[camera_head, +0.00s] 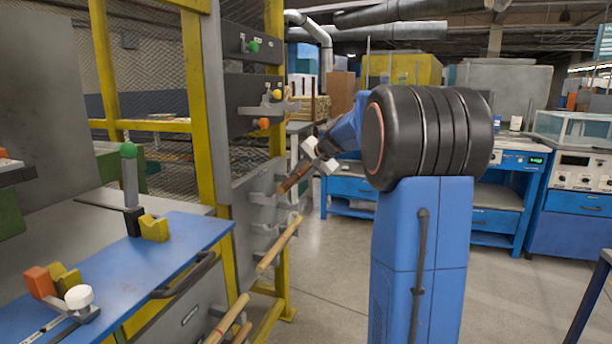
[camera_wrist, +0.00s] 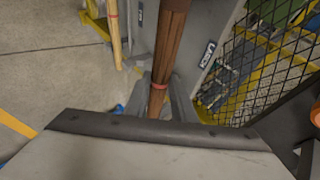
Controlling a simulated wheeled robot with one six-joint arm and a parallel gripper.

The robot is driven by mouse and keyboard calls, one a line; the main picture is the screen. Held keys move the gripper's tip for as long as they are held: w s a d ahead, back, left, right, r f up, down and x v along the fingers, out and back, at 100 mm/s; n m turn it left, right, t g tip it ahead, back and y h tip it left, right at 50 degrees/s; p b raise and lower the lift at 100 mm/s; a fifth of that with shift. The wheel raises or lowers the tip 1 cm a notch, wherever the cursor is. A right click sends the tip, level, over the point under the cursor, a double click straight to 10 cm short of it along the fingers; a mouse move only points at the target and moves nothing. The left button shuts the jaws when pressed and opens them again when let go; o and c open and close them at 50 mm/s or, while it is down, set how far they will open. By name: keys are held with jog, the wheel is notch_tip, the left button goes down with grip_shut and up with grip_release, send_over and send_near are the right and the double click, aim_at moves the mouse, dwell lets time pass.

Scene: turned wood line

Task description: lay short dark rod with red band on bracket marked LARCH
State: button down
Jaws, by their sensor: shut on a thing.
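The short dark rod (camera_head: 292,180) is brown. Its red band (camera_wrist: 159,86) shows in the wrist view, where the rod (camera_wrist: 171,40) runs away from me. My gripper (camera_head: 320,157) is shut on the rod and holds it tilted, its lower left end close to a grey bracket (camera_head: 262,197) on the upright panel. Whether rod and bracket touch, I cannot tell. In the wrist view a small dark label (camera_wrist: 208,54) on the grey panel seems to read LARCH, but the lettering is turned and small.
A pale rod (camera_head: 278,245) lies lower on the panel, with more pale rods (camera_head: 228,320) below. Yellow frame posts (camera_head: 201,100) and wire mesh (camera_wrist: 265,60) stand close by. A blue table (camera_head: 170,265) is at left. The floor (camera_head: 325,270) between is clear.

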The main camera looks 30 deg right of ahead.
jog(key=w+a+f, duration=0.3)
jog(key=w+a, duration=0.1)
jog(key=w, duration=0.1)
dwell(0.8)
grip_release()
dwell(0.4)
dwell(0.4)
jog(key=v, duration=1.7)
jog(key=shift+s+r, duration=0.2)
jog(key=shift+r, duration=0.05)
jog(key=shift+r, duration=0.1)
